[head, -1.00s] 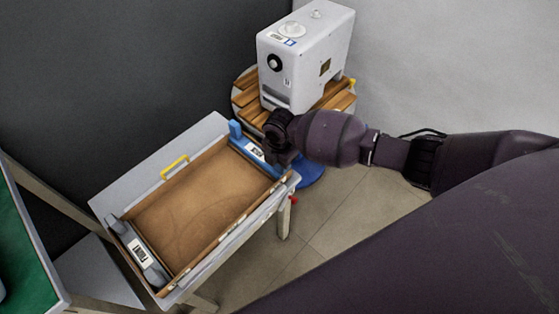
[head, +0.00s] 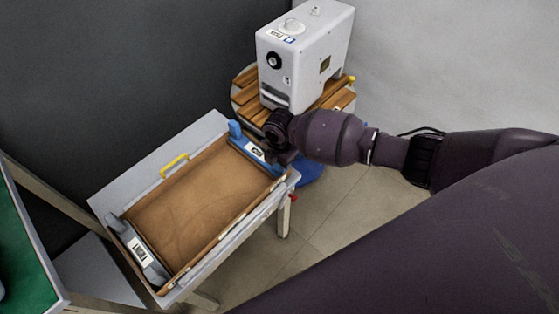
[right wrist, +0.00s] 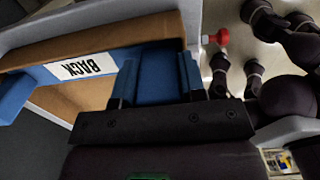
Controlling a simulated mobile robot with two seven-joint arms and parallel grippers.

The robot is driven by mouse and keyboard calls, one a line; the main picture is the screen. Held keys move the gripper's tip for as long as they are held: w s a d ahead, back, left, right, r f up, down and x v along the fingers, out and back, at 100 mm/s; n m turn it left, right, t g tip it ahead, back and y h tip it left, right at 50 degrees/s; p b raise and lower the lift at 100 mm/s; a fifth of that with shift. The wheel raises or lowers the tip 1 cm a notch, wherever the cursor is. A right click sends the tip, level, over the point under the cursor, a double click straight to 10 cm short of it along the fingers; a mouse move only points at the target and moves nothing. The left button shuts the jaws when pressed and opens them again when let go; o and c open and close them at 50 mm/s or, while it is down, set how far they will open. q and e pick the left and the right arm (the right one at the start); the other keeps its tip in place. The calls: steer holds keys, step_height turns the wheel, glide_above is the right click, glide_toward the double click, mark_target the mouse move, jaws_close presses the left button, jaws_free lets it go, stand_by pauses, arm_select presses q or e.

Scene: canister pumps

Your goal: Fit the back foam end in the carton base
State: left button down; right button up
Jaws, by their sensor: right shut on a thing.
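The back foam end (head: 238,134) is a blue bar with a white label, lying across the far right end of the carton base (head: 188,207). In the right wrist view the foam end (right wrist: 45,76) shows its "BACK" label, alongside the carton's brown end wall (right wrist: 100,35). My right gripper (head: 274,158) is shut on the foam end's raised blue block near one end; its fingers (right wrist: 158,88) stand either side of that block. The foam end looks level with the carton's rim or just below it; I cannot tell whether it touches the bottom. My left gripper is out of view.
A grey foam end (head: 138,248) with a label sits at the carton's near left end. The carton stands on a light table (head: 112,196) with a yellow handle (head: 174,166). A white pump (head: 305,60) stands on a round slatted wooden stand (head: 246,98) behind. A green surface (head: 22,245) is at left.

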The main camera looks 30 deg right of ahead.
steer(key=o, duration=1)
steer(key=shift+o, duration=0.4)
steer(key=o, duration=0.3)
steer(key=shift+w+r+p, duration=0.1)
steer(key=shift+r+p, duration=0.85)
steer(key=shift+r, duration=0.95)
steer(key=shift+r+p, duration=1.5)
steer(key=shift+r, duration=1.2)
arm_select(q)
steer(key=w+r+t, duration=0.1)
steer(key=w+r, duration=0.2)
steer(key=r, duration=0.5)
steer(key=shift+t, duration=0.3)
arm_select(e)
steer(key=shift+f, duration=0.1)
